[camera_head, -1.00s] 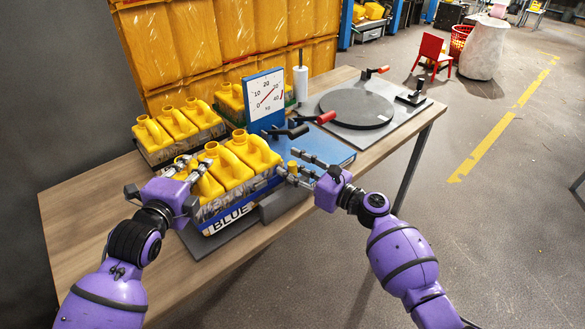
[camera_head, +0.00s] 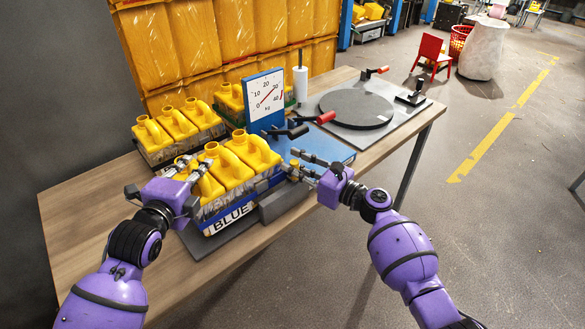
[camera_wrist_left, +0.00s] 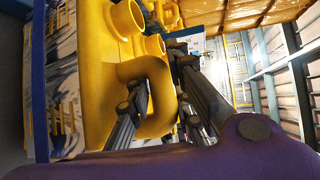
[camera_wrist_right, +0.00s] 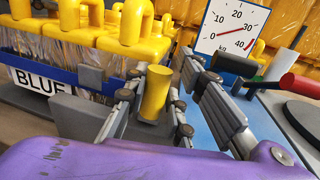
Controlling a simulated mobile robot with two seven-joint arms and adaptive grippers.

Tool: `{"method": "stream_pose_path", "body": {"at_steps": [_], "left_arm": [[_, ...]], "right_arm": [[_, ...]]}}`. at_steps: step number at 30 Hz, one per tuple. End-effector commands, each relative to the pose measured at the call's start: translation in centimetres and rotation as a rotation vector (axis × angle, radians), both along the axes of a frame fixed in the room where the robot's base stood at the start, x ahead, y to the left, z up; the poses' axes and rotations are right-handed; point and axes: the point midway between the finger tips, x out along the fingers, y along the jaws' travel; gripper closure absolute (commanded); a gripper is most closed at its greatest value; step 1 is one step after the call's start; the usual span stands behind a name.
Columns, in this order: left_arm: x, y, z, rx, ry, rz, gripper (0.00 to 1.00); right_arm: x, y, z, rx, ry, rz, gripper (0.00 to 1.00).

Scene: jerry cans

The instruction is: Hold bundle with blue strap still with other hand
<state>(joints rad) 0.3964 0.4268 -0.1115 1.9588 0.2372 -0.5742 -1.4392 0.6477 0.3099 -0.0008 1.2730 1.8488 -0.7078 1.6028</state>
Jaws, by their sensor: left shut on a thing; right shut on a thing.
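The bundle of yellow jerry cans (camera_head: 237,169) stands upright on the grey plate of a tool, with a blue strap (camera_head: 261,188) around its lower part and a "BLUE" label (camera_head: 229,218) on its front. My left gripper (camera_head: 194,165) is shut on the handle (camera_wrist_left: 157,97) of the bundle's left can. My right gripper (camera_head: 298,165) is at the bundle's right end, shut on a yellow cylindrical grip (camera_wrist_right: 155,92) beside the strap. The grip's lower end is partly hidden by a finger in the right wrist view.
A second bundle of yellow cans (camera_head: 178,125) stands behind on the left. A scale with a dial (camera_head: 266,96) stands behind the strapped bundle. A round dark turntable (camera_head: 356,108) is at the right. Bare wooden tabletop (camera_head: 85,215) shows at the left.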

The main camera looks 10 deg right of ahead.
Motion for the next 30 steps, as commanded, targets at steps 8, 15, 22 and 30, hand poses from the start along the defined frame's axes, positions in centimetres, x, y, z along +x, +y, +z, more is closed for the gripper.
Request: {"method": "stream_pose_path", "body": {"at_steps": [8,15,22,30], "left_arm": [[-0.1,0.4,-1.1,0.004,0.021,0.007,1.0],[-0.1,0.5,-1.0,0.005,0.021,0.009,1.0],[-0.1,0.5,-1.0,0.005,0.02,0.009,1.0],[-0.1,0.4,-1.0,0.005,0.02,0.008,1.0]], "right_arm": [[2.3,-3.7,-0.2,0.005,0.006,-0.014,1.0],[2.3,-3.9,-0.2,0.005,0.005,-0.016,1.0],[2.2,-3.7,-0.1,0.003,0.004,-0.014,0.61],[2.0,-3.9,-0.2,0.002,0.004,-0.014,0.61]]}}
